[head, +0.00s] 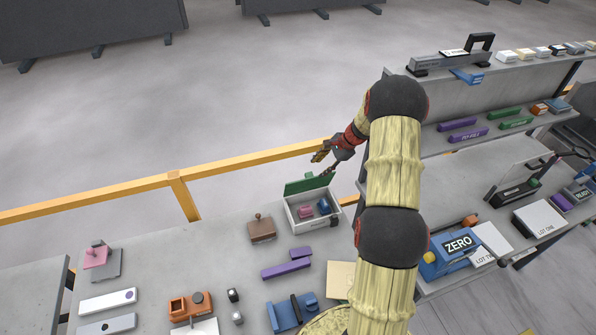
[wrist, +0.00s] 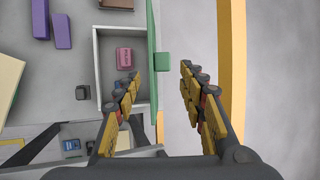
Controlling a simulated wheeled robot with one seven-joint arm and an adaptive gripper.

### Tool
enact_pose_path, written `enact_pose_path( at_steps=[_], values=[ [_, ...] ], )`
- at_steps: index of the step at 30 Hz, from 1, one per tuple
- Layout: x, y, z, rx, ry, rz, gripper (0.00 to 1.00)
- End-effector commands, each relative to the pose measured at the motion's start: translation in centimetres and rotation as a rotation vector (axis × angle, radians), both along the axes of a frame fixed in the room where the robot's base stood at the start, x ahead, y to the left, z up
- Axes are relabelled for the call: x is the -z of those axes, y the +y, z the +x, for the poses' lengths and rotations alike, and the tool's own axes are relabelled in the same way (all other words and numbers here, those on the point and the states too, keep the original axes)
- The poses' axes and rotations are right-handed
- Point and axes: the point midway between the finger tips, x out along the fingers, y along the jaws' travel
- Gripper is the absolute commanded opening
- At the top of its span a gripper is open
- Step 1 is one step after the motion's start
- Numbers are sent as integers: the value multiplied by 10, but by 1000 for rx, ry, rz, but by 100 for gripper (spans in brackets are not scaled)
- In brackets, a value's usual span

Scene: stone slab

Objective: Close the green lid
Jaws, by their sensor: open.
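The green lid (head: 309,183) stands raised along the back edge of a white box (head: 311,224) in the head view. In the wrist view the lid (wrist: 152,46) is seen nearly edge-on, with a green tab (wrist: 162,62) sticking out to the right. The box (wrist: 99,68) is open and holds a pink block (wrist: 124,58) and a dark blue item (head: 324,206). My gripper (head: 326,162) is above and behind the lid in the head view. In the wrist view my gripper (wrist: 158,88) has its fingers apart, with nothing held between them.
A brown stamp-like block (head: 261,228) and purple blocks (head: 287,265) lie left of the box. A yellow rail (head: 250,161) runs behind the slab. A grey shelf (head: 470,72) with several small items stands to the right. The slab left of the brown block has free room.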

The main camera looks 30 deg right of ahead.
Motion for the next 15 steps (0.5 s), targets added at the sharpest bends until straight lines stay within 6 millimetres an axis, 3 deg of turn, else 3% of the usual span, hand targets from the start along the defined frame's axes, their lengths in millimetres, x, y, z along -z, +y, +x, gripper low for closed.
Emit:
enact_pose_path(
  at_steps=[5, 15],
  values=[
    [6, 2, 3, 3, 1, 2, 41],
    [48, 17, 22, 1, 1, 2, 41]
  ],
)
